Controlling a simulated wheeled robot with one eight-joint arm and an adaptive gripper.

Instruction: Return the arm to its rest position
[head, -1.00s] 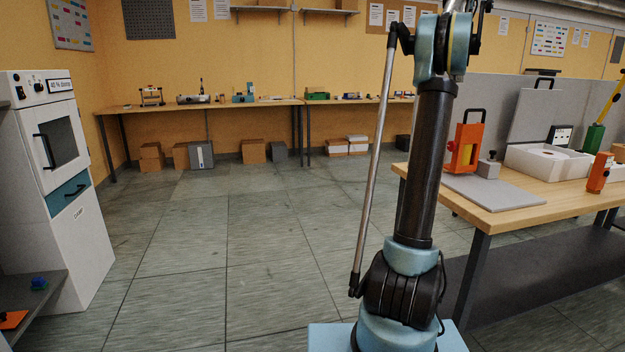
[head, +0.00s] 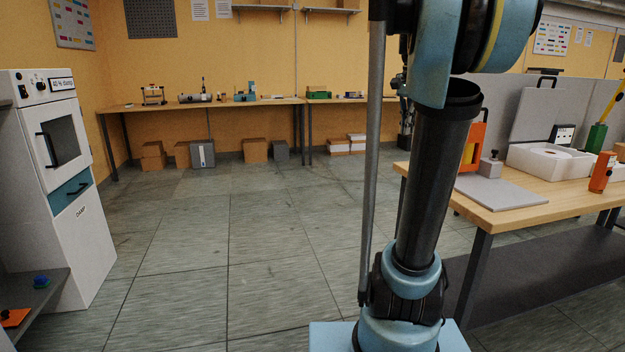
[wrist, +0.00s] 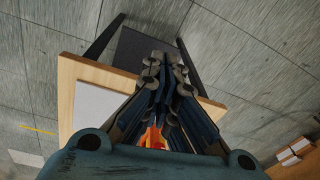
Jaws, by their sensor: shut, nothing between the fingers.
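My arm (head: 433,185) stands upright on its light-blue base in the head view, in front of the workbench. Its upper joint fills the top of that view. In the wrist view my gripper (wrist: 165,62) is shut and empty, its dark fingers pointing away from the camera over the bench and floor. A bit of orange and yellow shows between the finger links, and I cannot tell which object it belongs to. In the head view I cannot make out the fingertips clearly.
The wooden workbench (head: 500,215) at right holds a grey board (head: 505,194), a white box (head: 545,163) and an orange device (head: 601,172). An orange stand (head: 473,146) is partly hidden by my arm. A white oven cabinet (head: 75,235) is at left. The middle floor is clear.

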